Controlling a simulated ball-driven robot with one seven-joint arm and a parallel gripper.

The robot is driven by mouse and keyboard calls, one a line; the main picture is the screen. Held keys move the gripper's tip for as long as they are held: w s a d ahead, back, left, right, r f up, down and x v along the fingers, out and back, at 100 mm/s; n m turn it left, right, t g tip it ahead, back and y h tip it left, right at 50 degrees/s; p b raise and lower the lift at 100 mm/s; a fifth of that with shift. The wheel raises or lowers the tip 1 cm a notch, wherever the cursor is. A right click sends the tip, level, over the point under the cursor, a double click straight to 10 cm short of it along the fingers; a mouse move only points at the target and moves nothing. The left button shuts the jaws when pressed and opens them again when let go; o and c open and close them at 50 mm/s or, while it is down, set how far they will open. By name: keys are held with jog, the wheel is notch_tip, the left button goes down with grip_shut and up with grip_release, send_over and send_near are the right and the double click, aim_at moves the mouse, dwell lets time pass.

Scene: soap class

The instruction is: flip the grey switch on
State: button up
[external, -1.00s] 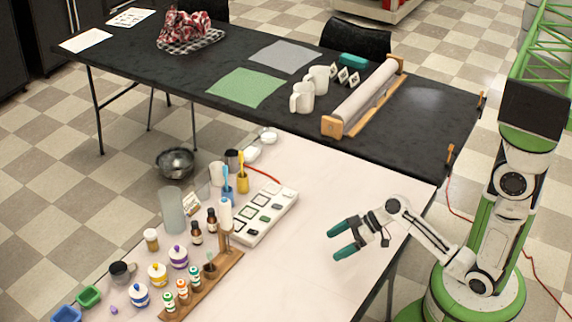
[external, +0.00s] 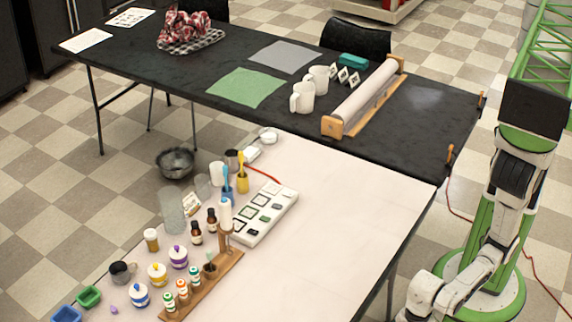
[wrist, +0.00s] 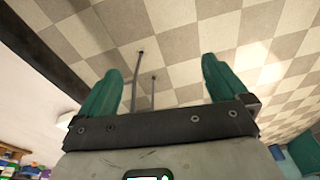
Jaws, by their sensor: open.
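A long white panel (external: 266,216) with a row of square fittings, some dark and some green, lies on the pale table. A red cord (external: 262,173) runs near its far end. I cannot make out which fitting, if any, is the grey switch. My gripper (wrist: 160,66) shows only in the wrist view, with its two green fingers wide apart and nothing between them. It faces the checkered floor and thin table legs, away from the panel. In the external view my arm folds down at the lower right and my gripper is out of the frame.
The pale table (external: 330,215) is clear right of the panel. Bottles, jars and a wooden rack (external: 205,283) crowd its left side. Behind stands a black table (external: 420,125) with mugs (external: 302,97) and a roll (external: 362,97) on a wooden holder.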

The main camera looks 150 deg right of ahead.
jog(key=a, duration=0.2)
jog(key=s+n, duration=0.1)
jog(key=shift+a+r+g, duration=0.35)
jog(key=shift+a+g, duration=0.05)
